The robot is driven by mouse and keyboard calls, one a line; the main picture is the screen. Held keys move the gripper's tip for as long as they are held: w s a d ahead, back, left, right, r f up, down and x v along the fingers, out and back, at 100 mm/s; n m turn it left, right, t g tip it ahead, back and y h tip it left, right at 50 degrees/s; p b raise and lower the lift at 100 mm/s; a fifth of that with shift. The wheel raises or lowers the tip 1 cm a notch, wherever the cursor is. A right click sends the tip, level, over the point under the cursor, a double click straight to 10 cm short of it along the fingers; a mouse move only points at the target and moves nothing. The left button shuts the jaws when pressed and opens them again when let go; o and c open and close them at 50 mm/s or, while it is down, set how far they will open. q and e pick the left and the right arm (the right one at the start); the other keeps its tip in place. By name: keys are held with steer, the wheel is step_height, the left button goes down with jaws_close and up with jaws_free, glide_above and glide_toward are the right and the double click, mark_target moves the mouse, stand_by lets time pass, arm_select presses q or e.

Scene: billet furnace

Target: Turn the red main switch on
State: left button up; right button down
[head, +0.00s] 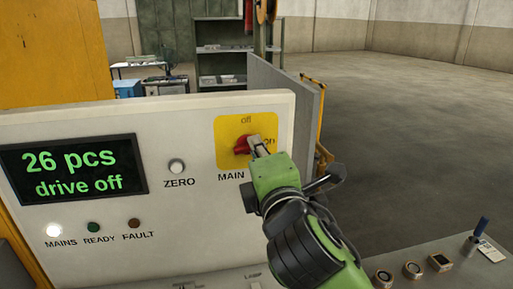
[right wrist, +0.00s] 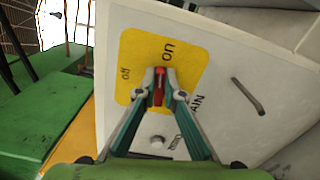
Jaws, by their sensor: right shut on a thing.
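The red main switch (head: 240,146) sits on a yellow plate (head: 225,155) on the pale control panel, above the word MAIN. The plate reads "off" at the top and "on" at the right. My right gripper (head: 257,147) reaches the switch from the lower right and covers part of it. In the right wrist view the red handle (right wrist: 159,86) is between the closed fingertips of my gripper (right wrist: 160,84), which grip it from both sides. My left gripper is out of view.
The display (head: 75,170) reads "26 pcs" and "drive off". The MAINS lamp (head: 54,230) glows white; READY (head: 94,227) and FAULT (head: 134,223) look dark. A ZERO button (head: 177,166) sits left of the switch. A ledge with small items lies at the lower right.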

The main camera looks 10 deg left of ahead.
steer(key=shift+f+m, duration=0.2)
steer(key=shift+m, duration=0.9)
steer(key=c, duration=2.1)
jaws_free()
steer(key=shift+c, duration=0.2)
steer(key=v, duration=1.2)
